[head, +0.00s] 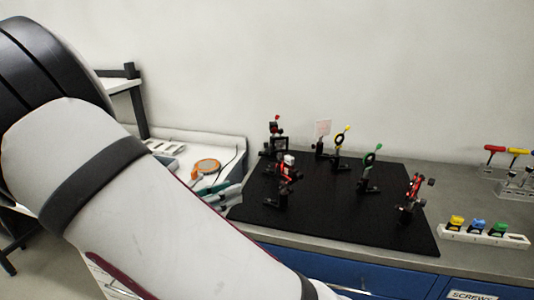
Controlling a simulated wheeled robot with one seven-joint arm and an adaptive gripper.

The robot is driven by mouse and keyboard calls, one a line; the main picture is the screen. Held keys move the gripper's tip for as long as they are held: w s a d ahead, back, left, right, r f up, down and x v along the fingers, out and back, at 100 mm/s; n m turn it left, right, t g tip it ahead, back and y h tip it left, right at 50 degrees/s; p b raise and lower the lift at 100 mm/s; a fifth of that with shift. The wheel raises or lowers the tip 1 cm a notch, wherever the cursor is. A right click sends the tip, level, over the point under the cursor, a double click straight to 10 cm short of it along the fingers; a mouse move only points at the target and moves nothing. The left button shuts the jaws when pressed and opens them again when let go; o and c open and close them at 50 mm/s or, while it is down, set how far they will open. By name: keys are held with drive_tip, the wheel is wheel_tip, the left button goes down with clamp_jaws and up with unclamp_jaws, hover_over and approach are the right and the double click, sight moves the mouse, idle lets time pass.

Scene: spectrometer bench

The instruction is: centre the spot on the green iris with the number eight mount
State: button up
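The green iris (371,160) is a dark-centred ring with a green tip, upright on a post on the black breadboard (300,218). Three dark mounts with red parts stand on the board: one at the back left (275,137), one at the middle left (286,170), one at the right (413,192). No number is legible on any, so I cannot tell which is number eight. No light spot can be made out. My gripper is out of view; my arm runs from the left off the bottom edge.
A yellow-tipped iris (339,140) and a pale card (322,129) stand at the back of the board. A white holder (485,237) with coloured knobs and a rack of coloured-handled tools (517,180) are at right. The front of the board is bare.

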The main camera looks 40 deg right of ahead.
sight(271, 167)
drive_tip(key=shift+n+t+h, duration=0.3)
drive_tip(key=shift+n+t, duration=0.1)
drive_tip(key=shift+n, duration=0.1)
drive_tip(key=d, duration=0.4)
drive_tip(key=w+d+p, duration=0.1)
drive_tip(key=d, duration=0.3)
drive_tip(key=d+p, duration=0.1)
drive_tip(key=d, duration=0.4)
drive_tip(key=shift+w+r, duration=0.2)
drive_tip(key=shift+r, duration=0.2)
clamp_jaws()
